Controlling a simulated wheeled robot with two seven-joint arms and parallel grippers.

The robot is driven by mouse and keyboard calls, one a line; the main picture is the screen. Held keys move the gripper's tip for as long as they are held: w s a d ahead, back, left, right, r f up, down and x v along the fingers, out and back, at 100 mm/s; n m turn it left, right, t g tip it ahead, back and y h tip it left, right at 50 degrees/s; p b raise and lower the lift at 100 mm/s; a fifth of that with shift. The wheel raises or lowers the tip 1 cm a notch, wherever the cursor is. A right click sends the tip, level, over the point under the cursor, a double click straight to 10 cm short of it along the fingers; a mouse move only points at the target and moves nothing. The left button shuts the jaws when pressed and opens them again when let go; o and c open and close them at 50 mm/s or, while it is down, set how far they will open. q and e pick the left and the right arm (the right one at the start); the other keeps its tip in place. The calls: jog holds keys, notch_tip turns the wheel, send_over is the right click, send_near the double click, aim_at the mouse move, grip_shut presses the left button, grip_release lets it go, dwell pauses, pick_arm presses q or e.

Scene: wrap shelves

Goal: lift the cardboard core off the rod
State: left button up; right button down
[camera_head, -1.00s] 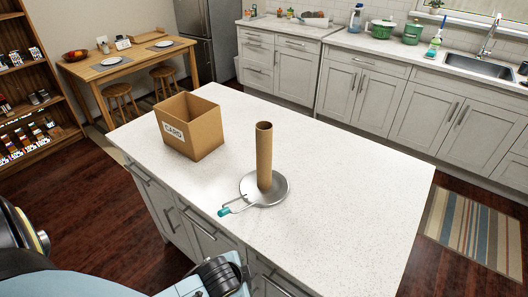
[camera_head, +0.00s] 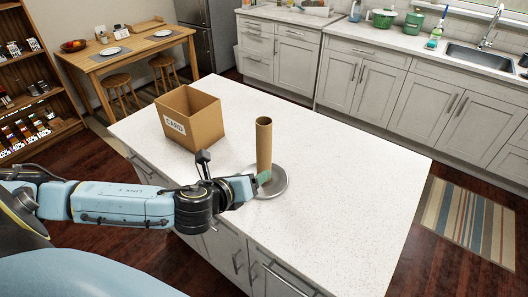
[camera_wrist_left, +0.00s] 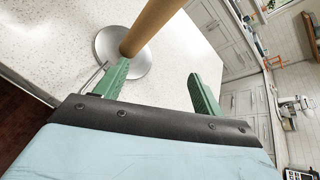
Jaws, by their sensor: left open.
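The cardboard core (camera_head: 264,146) stands upright on a round metal base (camera_head: 276,182) on the island counter. It also shows in the left wrist view (camera_wrist_left: 150,24), rising from the base (camera_wrist_left: 140,66). The rod inside the core is hidden. My left gripper (camera_head: 264,177) is low at the core's near left side. In the left wrist view the left gripper (camera_wrist_left: 159,82) is open, with its green fingers apart. One finger overlaps the foot of the core; whether they touch I cannot tell. My right gripper is not in view.
An open cardboard box (camera_head: 205,124) labelled CARD stands on the counter (camera_head: 340,180), left of the core. The counter to the right of the base is clear. A thin metal arm (camera_wrist_left: 94,78) sticks out from the base beside the left finger.

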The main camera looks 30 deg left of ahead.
aim_at(259, 150)
pick_arm(q)
jog(key=w+a+m, duration=0.1)
jog(key=w+m, duration=0.1)
jog(key=w, duration=0.1)
jog(key=w+a+m, duration=0.2)
jog(key=w, duration=0.1)
jog(key=w+a+f+m, duration=0.1)
jog(key=w+m, duration=0.1)
jog(key=w, duration=0.1)
jog(key=shift+a+f+t+p, duration=0.1)
jog(key=shift+a+t+p, duration=0.2)
jog(key=shift+a+t, duration=0.1)
jog(key=shift+d+x, duration=0.2)
jog(key=shift+x, duration=2.5)
jog(key=c, duration=0.8)
